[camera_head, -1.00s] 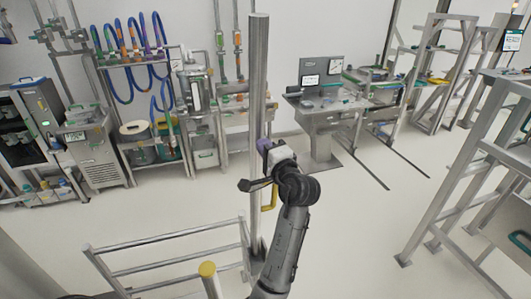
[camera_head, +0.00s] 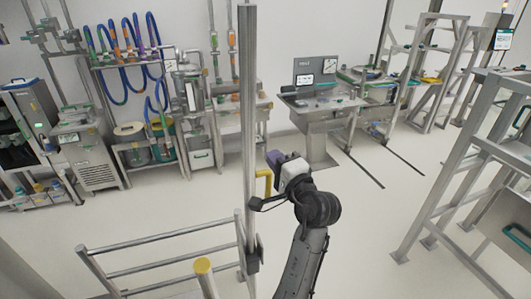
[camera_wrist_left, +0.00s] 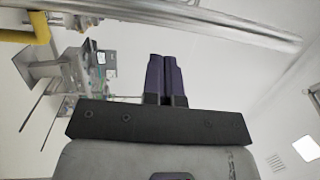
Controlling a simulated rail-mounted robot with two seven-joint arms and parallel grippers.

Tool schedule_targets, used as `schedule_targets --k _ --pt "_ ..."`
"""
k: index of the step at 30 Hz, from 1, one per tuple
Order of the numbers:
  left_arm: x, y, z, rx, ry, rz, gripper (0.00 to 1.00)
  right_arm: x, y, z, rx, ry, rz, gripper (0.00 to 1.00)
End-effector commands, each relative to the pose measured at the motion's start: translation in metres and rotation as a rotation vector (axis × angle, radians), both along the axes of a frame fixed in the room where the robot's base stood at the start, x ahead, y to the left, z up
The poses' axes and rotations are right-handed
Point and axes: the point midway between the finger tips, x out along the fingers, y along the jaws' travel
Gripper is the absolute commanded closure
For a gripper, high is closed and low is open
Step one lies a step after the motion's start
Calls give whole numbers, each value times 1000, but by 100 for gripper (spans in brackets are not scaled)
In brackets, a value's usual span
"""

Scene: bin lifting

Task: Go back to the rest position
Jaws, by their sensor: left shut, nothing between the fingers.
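My left gripper (camera_head: 273,158) is in the middle of the head view, at the end of my dark arm, beside a tall metal post (camera_head: 249,130). In the left wrist view its two purple fingers (camera_wrist_left: 164,78) are shut together with nothing between them. My right gripper is in neither view.
A yellow bent bar (camera_head: 264,181) shows close beside the gripper and the post. A metal railing (camera_head: 165,239) with a yellow-capped post (camera_head: 203,266) stands at the lower left. A workstation (camera_head: 318,103) stands at the back, and a metal frame (camera_head: 450,175) at the right. Open floor (camera_head: 375,215) lies between.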

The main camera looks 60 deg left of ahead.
Motion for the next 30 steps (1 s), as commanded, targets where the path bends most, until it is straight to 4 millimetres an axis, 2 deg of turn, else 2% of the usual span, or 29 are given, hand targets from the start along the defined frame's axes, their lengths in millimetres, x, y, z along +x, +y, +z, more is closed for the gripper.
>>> schedule_targets --k 1,6,12,23,26,30 --pt "0 -10 -4 -2 -1 -2 100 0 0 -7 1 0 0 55" --pt "-1 -34 -5 -1 -1 -1 100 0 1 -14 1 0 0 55" --pt "-1 -49 -5 1 -1 0 100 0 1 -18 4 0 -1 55" --pt "-2 -52 -5 0 -8 -1 100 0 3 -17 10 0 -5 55" --pt "-2 -52 -5 -2 -60 -7 100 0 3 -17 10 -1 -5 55" --pt "-1 -51 -13 -53 -236 -25 100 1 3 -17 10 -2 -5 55"
